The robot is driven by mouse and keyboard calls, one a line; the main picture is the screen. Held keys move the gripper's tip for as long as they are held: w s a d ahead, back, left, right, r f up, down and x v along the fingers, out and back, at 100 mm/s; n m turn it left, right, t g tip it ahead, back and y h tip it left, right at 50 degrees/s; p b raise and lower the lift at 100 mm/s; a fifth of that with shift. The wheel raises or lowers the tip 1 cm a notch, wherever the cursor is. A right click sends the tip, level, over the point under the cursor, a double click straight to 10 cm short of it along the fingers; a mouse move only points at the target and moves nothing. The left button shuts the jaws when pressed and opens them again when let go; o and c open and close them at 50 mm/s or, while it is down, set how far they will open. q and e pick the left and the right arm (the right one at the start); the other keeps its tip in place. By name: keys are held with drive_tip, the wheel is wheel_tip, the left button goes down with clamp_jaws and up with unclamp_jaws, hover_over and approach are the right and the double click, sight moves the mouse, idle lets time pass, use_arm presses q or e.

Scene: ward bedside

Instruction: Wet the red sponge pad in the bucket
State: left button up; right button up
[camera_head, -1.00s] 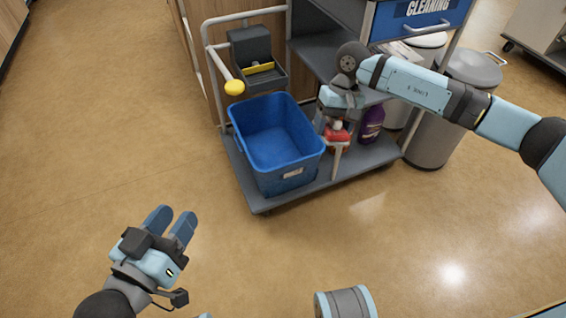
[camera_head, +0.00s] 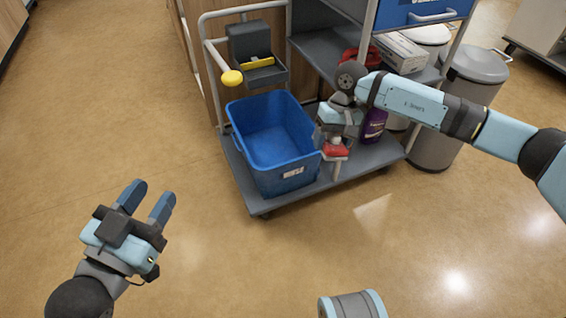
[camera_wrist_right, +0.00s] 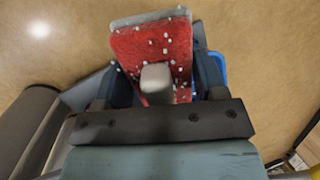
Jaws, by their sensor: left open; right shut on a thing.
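The blue bucket (camera_head: 275,183) stands on the lower deck of a cart in the head view. The red sponge pad (camera_head: 335,150) is just right of the bucket's rim, outside its opening. My right gripper (camera_head: 338,134) is shut on the pad and holds it above the deck. In the right wrist view the pad (camera_wrist_right: 170,45) is red with white specks and has a pale block between the fingers (camera_wrist_right: 165,80). A bit of the blue bucket (camera_wrist_right: 219,68) shows behind it. My left gripper (camera_head: 147,200) is open and empty, over the floor at the lower left.
The cart deck (camera_head: 345,174) carries a purple bottle (camera_head: 374,125) behind the pad. A wringer with a yellow bar (camera_head: 256,64) is above the bucket. A yellow-ended handle (camera_head: 231,78) juts out beside it. Grey bins (camera_head: 450,105) stand at right. The front floor is clear.

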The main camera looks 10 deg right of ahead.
drive_tip(key=shift+f, duration=1.15)
use_arm(q)
drive_tip(key=shift+w+a+r+m, duration=0.1)
drive_tip(key=shift+a+r+m, duration=0.1)
drive_tip(key=shift+m, duration=0.1)
use_arm(e)
wheel_tip(320, 180, down, 10)
drive_tip(key=shift+f, duration=0.2)
use_arm(q)
drive_tip(key=shift+d+r, duration=0.15)
drive_tip(key=shift+f, duration=0.2)
idle(0.4)
drive_tip(key=shift+r, duration=0.15)
idle(0.5)
